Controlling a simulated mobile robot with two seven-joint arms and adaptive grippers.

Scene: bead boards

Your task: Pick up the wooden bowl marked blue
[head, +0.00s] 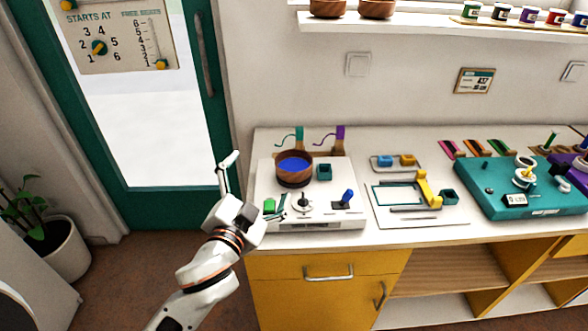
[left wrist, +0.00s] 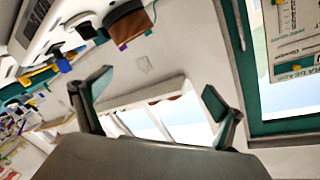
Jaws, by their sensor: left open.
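The wooden bowl marked blue (head: 294,180) is round and brown with a blue inside. It stands upright on a dark round base on the white board at the left of the counter. It also shows tilted in the left wrist view (left wrist: 128,26), near the top. My left gripper (head: 255,184) is left of the bowl, near the board's left edge, apart from the bowl. In the left wrist view its two fingers (left wrist: 158,93) are spread wide with nothing between them. My right gripper is in neither view.
The white board (head: 335,217) also carries a teal cup (head: 324,172), a blue-topped lever (head: 347,197) and a green block (head: 269,206). Two more wooden bowls (head: 376,9) stand on the shelf above. A teal-framed glass door (head: 150,195) is at left.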

